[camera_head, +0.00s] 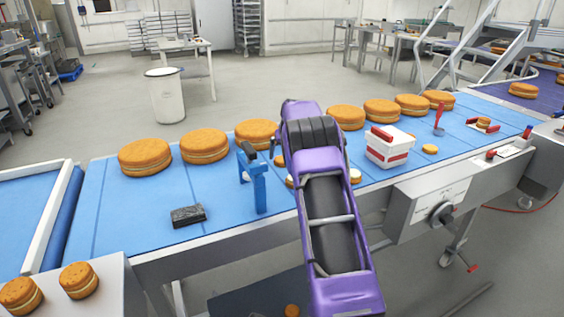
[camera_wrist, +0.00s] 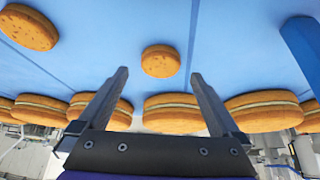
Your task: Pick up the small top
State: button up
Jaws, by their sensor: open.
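A small round orange-brown top (camera_wrist: 160,61) lies flat on the blue belt in the wrist view, centred between and just beyond my fingertips. My gripper (camera_wrist: 159,77) is open, and nothing is between its fingers. A small orange round (camera_head: 279,160) shows just left of the arm there and may be the same top; I cannot tell for certain. Another small round (camera_head: 430,149) lies on the belt right of a white box.
A blue upright stand (camera_head: 257,180) is left of my arm. A row of large filled rounds (camera_head: 204,146) runs along the belt's far side. The white box (camera_head: 390,147) is to the right. A dark block (camera_head: 188,215) lies at front left. Another round (camera_wrist: 28,26) is at upper left in the wrist view.

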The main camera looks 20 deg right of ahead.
aim_at(282, 159)
jog(key=shift+x, duration=2.05)
jog(key=shift+w, duration=0.1)
jog(key=shift+c, duration=0.3)
jog(key=c, duration=0.7)
